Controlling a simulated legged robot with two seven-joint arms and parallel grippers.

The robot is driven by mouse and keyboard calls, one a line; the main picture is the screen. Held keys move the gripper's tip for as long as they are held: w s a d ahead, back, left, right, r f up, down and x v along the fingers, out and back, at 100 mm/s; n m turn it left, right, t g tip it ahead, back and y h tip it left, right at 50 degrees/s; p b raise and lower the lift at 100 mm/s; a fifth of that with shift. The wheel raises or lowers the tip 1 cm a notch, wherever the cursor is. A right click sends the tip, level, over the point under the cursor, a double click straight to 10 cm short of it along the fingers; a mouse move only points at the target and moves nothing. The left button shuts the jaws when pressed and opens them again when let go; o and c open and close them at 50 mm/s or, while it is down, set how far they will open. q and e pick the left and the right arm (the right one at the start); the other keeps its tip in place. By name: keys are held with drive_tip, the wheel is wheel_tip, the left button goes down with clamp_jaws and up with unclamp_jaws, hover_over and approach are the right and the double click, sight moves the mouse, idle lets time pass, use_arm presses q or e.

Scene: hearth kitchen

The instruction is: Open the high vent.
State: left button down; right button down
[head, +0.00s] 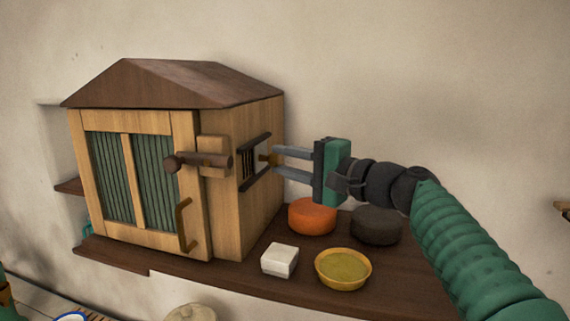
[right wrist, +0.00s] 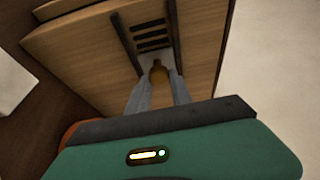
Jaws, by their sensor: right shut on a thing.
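A wooden house-shaped cabinet (head: 190,150) with a dark brown roof stands on a dark shelf. On its right side is the vent (head: 248,165), dark slots between two dark rails; the vent also shows in the right wrist view (right wrist: 152,38). My right gripper (head: 272,160) reaches it from the right, its fingers shut on a small brass-brown knob (right wrist: 158,68) at the vent. Some slots show open beside the knob. How far the vent's slide has moved I cannot tell. My left gripper is not in view; only a bit of green and orange shows at the lower left edge.
On the dark shelf (head: 220,275) below my right gripper are an orange round block (head: 312,216), a dark round block (head: 376,225), a white block (head: 279,260) and a yellow bowl (head: 343,268). The cabinet's front has a brown latch (head: 200,161) and a curved handle (head: 184,225).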

drive_tip(key=shift+w+d+f, duration=0.1)
drive_tip(key=shift+w+f, duration=0.1)
drive_tip(key=shift+w, duration=0.4)
drive_tip(key=c, duration=1.5)
unclamp_jaws()
drive_tip(key=shift+s+a+r, duration=0.1)
drive_tip(key=shift+s+a, duration=0.1)
drive_tip(key=shift+a, duration=0.05)
drive_tip(key=shift+c, duration=0.2)
drive_tip(key=shift+o, duration=1.2)
drive_tip(key=shift+a, duration=0.2)
drive_tip(key=shift+o, duration=0.8)
drive_tip(key=shift+w+a, duration=0.1)
drive_tip(key=shift+a, duration=0.1)
drive_tip(key=shift+w+a, duration=0.15)
drive_tip(key=shift+w, duration=0.2)
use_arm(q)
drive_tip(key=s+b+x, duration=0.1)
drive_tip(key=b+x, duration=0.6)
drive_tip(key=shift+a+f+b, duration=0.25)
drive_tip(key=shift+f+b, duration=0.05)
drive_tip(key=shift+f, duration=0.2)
use_arm(e)
drive_tip(key=v, duration=1.6)
drive_tip(key=shift+s+d, duration=0.25)
drive_tip(key=shift+d, duration=0.1)
